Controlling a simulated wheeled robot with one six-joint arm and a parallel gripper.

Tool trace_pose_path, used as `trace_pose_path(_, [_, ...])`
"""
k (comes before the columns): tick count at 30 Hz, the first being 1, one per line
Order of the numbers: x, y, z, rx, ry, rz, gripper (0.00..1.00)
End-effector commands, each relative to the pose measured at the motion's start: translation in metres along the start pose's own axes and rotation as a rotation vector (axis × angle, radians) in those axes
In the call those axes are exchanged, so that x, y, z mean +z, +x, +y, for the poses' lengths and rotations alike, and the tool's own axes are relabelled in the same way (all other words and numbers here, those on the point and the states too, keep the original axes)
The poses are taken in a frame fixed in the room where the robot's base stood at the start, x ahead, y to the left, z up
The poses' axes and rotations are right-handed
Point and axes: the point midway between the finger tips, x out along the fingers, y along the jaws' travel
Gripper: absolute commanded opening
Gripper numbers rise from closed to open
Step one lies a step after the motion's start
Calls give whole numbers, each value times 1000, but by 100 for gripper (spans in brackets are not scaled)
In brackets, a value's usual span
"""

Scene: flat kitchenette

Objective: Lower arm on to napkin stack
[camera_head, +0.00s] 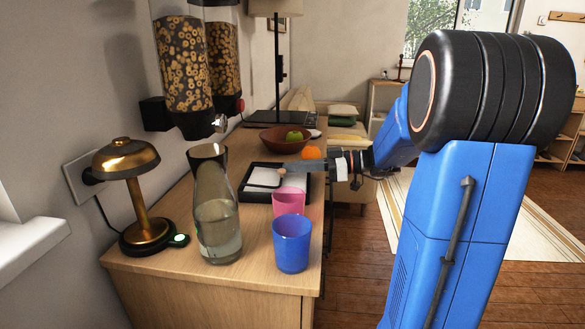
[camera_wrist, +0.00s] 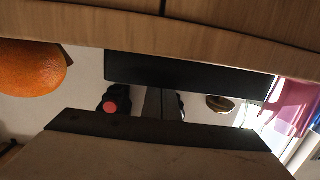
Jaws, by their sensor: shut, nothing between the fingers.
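The napkin stack (camera_head: 262,176) is a white pile in a black holder (camera_head: 257,196) on the wooden counter. A thin dark line, possibly the holder's arm (camera_head: 264,186), crosses the front of the white pile. A small brownish round piece (camera_head: 282,171) shows above the holder's right part. My gripper (camera_head: 288,168) reaches in from the right, shut and empty, its tip at this piece; I cannot tell whether they touch. In the wrist view, the black side probably of the holder (camera_wrist: 190,75) fills the middle, and the napkins cannot be made out.
A pink cup (camera_head: 288,205) and a blue cup (camera_head: 292,244) stand in front of the holder. A glass carafe (camera_head: 217,215) and a brass lamp (camera_head: 140,200) are to the left. A brown bowl (camera_head: 275,142) and an orange (camera_head: 311,153) are behind. Cereal dispensers (camera_head: 184,65) hang above.

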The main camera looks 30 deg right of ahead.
Motion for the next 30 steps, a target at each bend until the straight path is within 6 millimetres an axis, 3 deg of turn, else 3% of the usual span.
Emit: trace_pose_path(30, [0,-154,1,5,1,0,0])
